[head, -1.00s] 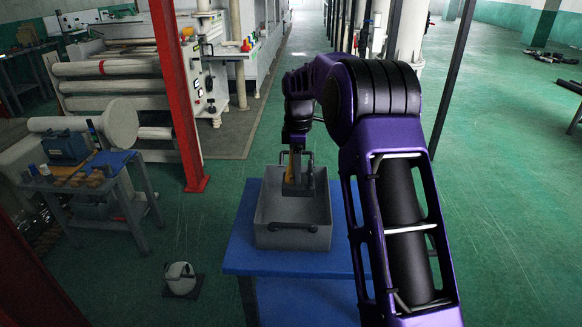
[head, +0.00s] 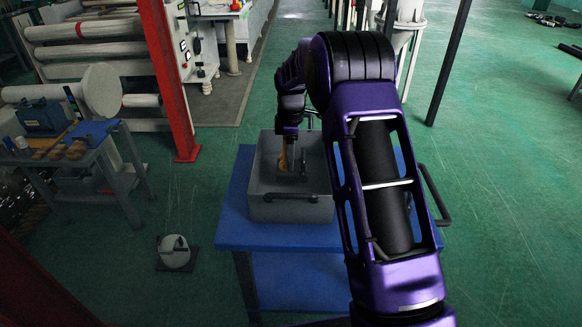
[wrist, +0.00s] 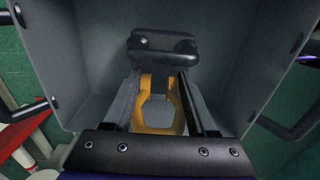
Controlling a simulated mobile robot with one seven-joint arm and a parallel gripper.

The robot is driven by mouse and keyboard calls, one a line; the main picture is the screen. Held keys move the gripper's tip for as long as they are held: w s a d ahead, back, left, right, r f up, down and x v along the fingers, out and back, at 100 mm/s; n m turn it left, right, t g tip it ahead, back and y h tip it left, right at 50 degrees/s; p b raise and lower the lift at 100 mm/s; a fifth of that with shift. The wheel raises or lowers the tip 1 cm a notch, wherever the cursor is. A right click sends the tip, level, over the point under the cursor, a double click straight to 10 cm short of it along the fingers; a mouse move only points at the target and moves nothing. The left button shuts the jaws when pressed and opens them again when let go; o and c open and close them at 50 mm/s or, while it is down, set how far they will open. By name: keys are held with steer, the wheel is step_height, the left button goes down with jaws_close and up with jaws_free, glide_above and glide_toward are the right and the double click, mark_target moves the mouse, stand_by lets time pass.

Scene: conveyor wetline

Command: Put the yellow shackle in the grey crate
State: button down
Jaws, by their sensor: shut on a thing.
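The grey crate (head: 262,205) stands on the blue table in the head view. Its inner wall (wrist: 90,75) fills much of the wrist view. My gripper (head: 288,172) points down inside the crate opening. It is shut on the yellow shackle (wrist: 146,118), which shows between the fingers in the wrist view. In the head view the shackle (head: 285,158) is a small yellow-orange patch beside the fingers. A dark rounded bar (wrist: 160,48), perhaps the shackle's pin, lies beyond the fingertips. I cannot tell whether the shackle touches the crate floor.
The blue table (head: 235,228) has a bare strip around the crate. A red post (head: 168,80) stands to the left. A round white object (head: 174,252) sits on the green floor.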

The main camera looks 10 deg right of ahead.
steer(key=shift+f, duration=1.9)
steer(key=shift+f+b, duration=0.15)
steer(key=shift+b, duration=0.15)
steer(key=shift+c, duration=1)
jaws_free()
step_height(320, 180, up, 12)
steer(key=p, duration=0.2)
